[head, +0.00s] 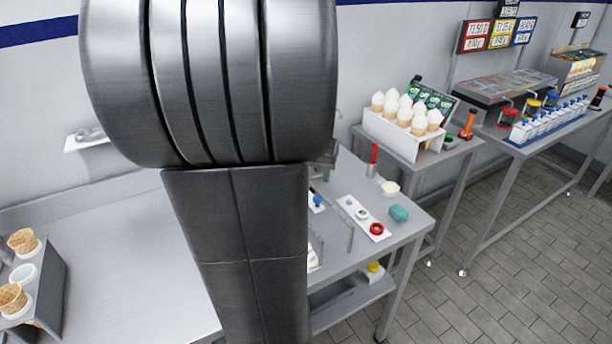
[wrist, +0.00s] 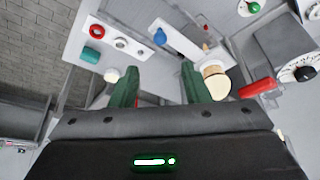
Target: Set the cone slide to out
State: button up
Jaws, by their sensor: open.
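My gripper (wrist: 160,82) is open in the wrist view, its two green fingers apart with nothing seen between them. Beyond the fingertips, a white plate carries a blue knob (wrist: 160,37); this may be the cone slide, but I cannot tell for sure. The blue knob (head: 317,201) also shows in the head view, just right of my arm. No label for its positions can be read. A pale rounded cone-like thing (wrist: 216,82) is close to the right finger. My arm hides part of the work table and my gripper in the head view.
A white panel with a red ring (head: 377,229) lies beside a teal block (head: 399,213) on the work table (head: 345,262). A red cylinder (wrist: 256,87) and a dial (wrist: 299,70) are at the wrist view's right. Holders with cones (head: 26,274) stand at left.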

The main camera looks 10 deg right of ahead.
jog(key=x, duration=1.1)
jog(key=shift+f+p, duration=0.3)
jog(key=shift+p, duration=0.05)
jog(key=shift+c, duration=0.4)
grip_shut()
